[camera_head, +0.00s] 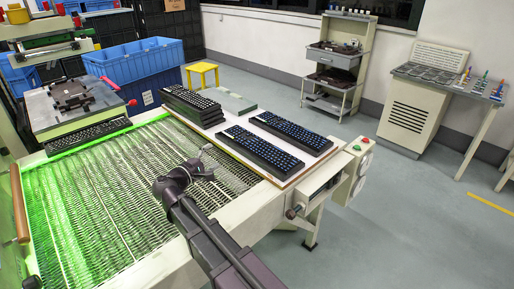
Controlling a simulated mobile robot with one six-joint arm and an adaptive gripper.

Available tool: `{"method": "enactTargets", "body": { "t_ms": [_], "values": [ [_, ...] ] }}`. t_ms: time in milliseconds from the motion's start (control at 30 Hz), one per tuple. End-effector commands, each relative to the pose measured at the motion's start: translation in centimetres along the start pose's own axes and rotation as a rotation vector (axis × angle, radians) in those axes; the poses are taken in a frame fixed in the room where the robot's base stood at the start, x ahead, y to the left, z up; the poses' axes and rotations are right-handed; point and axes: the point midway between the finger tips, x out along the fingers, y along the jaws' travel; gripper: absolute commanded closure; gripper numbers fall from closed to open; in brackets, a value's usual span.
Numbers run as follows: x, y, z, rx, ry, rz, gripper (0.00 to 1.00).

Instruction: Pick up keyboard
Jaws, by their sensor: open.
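Two black keyboards with blue-lit keys lie side by side on a white board at the right end of the conveyor: a nearer one (260,150) and a farther one (291,132). A stack of several black keyboards (192,106) stands at the back left of that board. Another dark keyboard (88,135) lies at the conveyor's far left edge. My gripper (208,157) is open over the conveyor mesh, left of the nearer lit keyboard and apart from it. My arm comes up from the bottom of the picture. Nothing shows between the fingers.
The mesh conveyor (110,190) fills the left, green-lit at its side. A control box with buttons (350,172) sits at its right end. Blue bins (135,62), a yellow stool (202,75) and a shelf rack (335,60) stand behind. Grey floor (420,225) is clear at right.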

Motion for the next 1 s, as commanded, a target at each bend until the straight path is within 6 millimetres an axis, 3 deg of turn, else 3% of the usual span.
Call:
{"method": "enactTargets", "body": {
  "t_ms": [300, 367, 500, 767, 1000],
  "values": [
    [0.0, 0.0, 0.0, 0.0, 0.0, 0.0, 0.15],
    [0.0, 0.0, 0.0, 0.0, 0.0, 0.0, 0.29],
    [0.4, -0.4, 0.3, 0.006, -0.004, -0.016, 0.69],
    [3.5, -4.0, 3.2, 0.066, -0.037, -0.162, 0.69],
    [7.6, -10.6, 8.5, 0.196, -0.109, -0.437, 0.69]
  ]
}}
